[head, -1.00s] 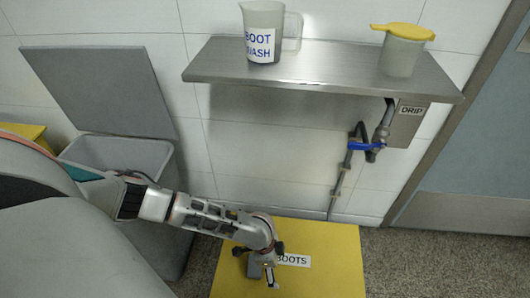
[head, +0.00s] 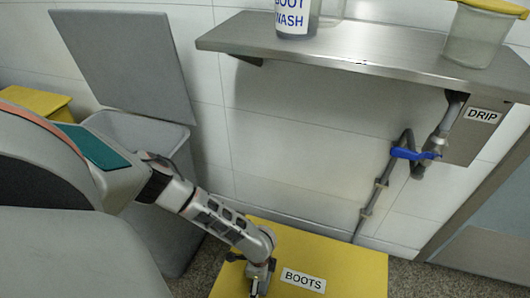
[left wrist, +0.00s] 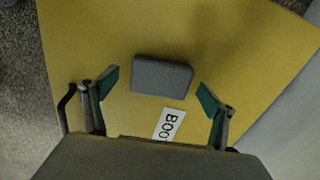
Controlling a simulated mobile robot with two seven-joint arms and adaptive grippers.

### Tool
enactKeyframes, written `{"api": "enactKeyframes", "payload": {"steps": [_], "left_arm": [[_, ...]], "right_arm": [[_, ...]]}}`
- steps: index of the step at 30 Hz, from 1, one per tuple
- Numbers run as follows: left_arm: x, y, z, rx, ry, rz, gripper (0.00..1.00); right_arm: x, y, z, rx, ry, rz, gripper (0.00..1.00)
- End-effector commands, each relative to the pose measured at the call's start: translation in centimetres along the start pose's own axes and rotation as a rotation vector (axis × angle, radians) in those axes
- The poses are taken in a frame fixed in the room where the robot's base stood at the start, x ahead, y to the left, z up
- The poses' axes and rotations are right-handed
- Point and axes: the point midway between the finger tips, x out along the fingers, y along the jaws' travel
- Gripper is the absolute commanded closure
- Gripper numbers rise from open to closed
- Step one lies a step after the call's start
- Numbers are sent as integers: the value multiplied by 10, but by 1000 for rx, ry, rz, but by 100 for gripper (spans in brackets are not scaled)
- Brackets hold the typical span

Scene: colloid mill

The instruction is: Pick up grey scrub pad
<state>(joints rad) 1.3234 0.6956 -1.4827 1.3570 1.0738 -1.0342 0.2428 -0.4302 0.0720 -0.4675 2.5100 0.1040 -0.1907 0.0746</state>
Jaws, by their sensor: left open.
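The grey scrub pad (left wrist: 161,77) lies on the yellow surface labelled BOOTS (left wrist: 262,50) in the left wrist view. My left gripper (left wrist: 156,88) is open, with its two green-faced fingers apart on either side of the pad's near end. The pad sits between and slightly beyond the fingertips, and I see no contact. In the head view my left gripper (head: 258,285) is over the left part of the yellow surface (head: 345,272), cut by the bottom edge. The pad cannot be made out there. My right gripper is in neither view.
A steel shelf (head: 350,55) on the wall holds a BOOT WASH jug (head: 292,18) and a yellow-lidded container (head: 477,38). Below it are a pipe with a blue valve handle (head: 408,153) and a DRIP box (head: 475,130). A grey bin (head: 150,135) with raised lid stands left.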

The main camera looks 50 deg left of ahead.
Motion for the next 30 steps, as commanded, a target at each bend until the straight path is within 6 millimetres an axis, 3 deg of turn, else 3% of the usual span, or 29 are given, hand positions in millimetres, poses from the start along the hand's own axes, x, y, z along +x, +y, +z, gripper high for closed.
{"api": "enactKeyframes", "payload": {"steps": [1,9,10,14,25,30], "left_arm": [[7,2,1,0,-2,3,15],[5,-2,-2,-1,5,-3,15],[5,-2,-2,-1,5,-3,17],[5,-2,-2,-1,4,-3,49],[4,-2,-2,-1,4,-2,49],[-9,-4,-4,-1,6,-7,49]], "right_arm": [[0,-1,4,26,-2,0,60],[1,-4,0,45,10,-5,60],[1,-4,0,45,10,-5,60],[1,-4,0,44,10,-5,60],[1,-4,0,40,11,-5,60],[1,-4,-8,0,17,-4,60]]}}
